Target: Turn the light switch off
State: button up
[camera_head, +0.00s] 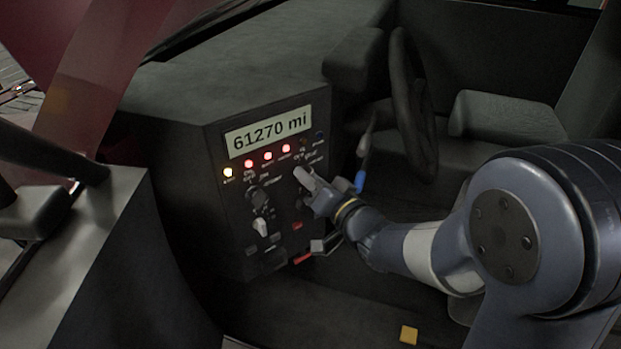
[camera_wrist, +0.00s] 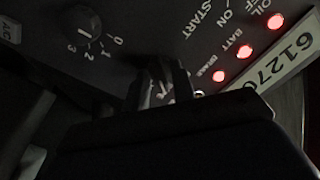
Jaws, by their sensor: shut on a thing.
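The dark control panel (camera_head: 236,215) stands in the middle of the head view, below its mileage display. My gripper (camera_head: 303,178) reaches it from the right, with its tips at the upper right part of the panel. In the wrist view my gripper (camera_wrist: 163,86) is shut on a small control on the panel face, which I take for the light switch. The fingers hide most of it, and its label and position cannot be read.
The display (camera_head: 267,131) reads 61270 mi. A numbered knob (camera_wrist: 82,24) sits near the gripper. The steering wheel (camera_head: 412,100) is to the right. A yellow block (camera_head: 408,335) lies on the floor.

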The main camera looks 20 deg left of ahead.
jog(key=shift+f, duration=0.1)
jog(key=shift+s+n+b, duration=0.1)
jog(key=shift+n+b, duration=3.1)
jog(key=shift+n, duration=0.6)
jog(key=o, duration=0.7)
jog(key=p+v, duration=0.1)
jog(key=v, duration=0.9)
jog(key=shift+s+d+p, duration=0.25)
jog(key=shift+s+p, duration=0.05)
jog(key=shift+p, duration=0.05)
